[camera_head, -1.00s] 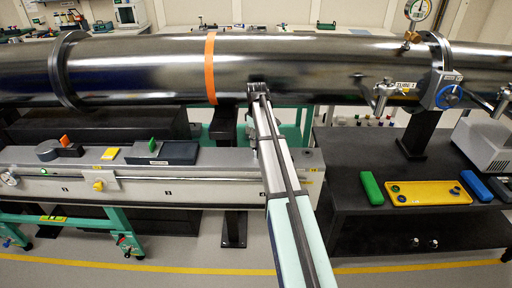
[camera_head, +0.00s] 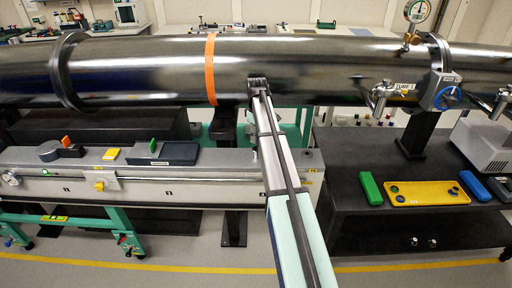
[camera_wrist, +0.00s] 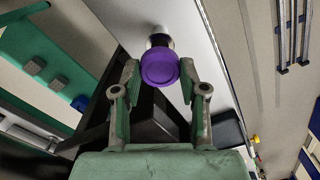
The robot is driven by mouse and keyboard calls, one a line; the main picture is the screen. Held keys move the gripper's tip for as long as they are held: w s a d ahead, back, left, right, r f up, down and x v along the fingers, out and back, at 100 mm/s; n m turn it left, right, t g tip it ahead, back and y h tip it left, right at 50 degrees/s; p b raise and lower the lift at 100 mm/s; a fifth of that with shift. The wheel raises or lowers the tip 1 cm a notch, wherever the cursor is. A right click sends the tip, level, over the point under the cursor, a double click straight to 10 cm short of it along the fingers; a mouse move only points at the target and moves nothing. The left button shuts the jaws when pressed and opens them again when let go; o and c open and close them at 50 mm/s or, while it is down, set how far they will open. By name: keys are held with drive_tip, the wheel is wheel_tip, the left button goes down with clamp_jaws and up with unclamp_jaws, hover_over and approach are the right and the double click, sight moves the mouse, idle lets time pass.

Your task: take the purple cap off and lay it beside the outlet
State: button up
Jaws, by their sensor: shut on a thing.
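The purple cap (camera_wrist: 160,68) is round and faces the camera in the wrist view. Behind it shows a short metal outlet (camera_wrist: 159,37), in line with the cap; I cannot tell whether the cap is still seated on it. My gripper (camera_wrist: 159,70) has one green-grey finger on each side of the cap, with the fingertips against its sides. In the head view my arm reaches up to the big steel tube (camera_head: 310,65). The cap, the outlet and the fingertips cannot be made out there.
A long grey bench (camera_head: 215,185) with small blocks on it stands left of my arm. A black table (camera_head: 345,215) at right carries a yellow tray (camera_head: 427,200), a green block (camera_head: 370,188) and a blue block (camera_head: 474,186). A valve with a blue handwheel (camera_head: 447,97) is on the tube's right.

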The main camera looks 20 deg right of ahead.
drive_tip(key=shift+r+p, duration=0.55)
drive_tip(key=shift+r, duration=0.7)
